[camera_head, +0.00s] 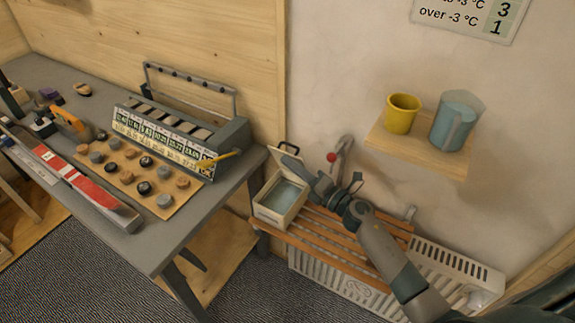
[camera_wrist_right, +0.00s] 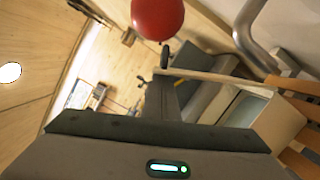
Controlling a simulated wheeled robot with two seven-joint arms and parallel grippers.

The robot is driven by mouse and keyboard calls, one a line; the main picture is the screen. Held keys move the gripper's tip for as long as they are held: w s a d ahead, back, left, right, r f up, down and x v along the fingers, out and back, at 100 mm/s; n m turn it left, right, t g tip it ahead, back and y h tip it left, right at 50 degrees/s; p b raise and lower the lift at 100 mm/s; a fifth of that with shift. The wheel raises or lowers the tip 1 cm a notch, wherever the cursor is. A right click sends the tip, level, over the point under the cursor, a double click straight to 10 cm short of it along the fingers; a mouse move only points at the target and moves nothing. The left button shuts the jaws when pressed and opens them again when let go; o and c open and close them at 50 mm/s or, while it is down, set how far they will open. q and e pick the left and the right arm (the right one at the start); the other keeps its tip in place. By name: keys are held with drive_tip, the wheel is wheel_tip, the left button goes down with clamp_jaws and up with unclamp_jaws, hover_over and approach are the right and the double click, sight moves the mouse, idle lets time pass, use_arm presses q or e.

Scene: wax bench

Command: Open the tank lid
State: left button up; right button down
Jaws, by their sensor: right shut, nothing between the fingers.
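The tank (camera_head: 268,214) is a cream box at the left end of the slatted wooden bench, with bluish water showing inside. It also shows in the wrist view (camera_wrist_right: 279,122). Its cream lid (camera_head: 285,160) stands raised at the tank's back side, with a dark handle (camera_head: 290,147) at its upper edge. In the wrist view the lid (camera_wrist_right: 215,78) appears nearly edge-on. My right gripper (camera_head: 313,171) is shut and empty, close beside the raised lid; I cannot tell whether it touches. My left gripper is not in view.
A red-knobbed tap (camera_head: 332,157) on the wall is close to my right gripper. A radiator (camera_head: 340,277) stands under the slatted bench (camera_head: 320,238). A shelf (camera_head: 420,150) holds a yellow cup (camera_head: 402,114) and a blue-grey jug (camera_head: 455,122). A grey workbench (camera_head: 165,240) stands left.

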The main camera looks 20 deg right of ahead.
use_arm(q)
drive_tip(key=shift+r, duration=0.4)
use_arm(e)
drive_tip(key=shift+w+d+r, duration=0.45)
drive_tip(key=shift+w+d, duration=0.1)
drive_tip(key=shift+d, duration=0.15)
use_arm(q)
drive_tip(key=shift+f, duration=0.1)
use_arm(e)
drive_tip(key=shift+f, duration=0.1)
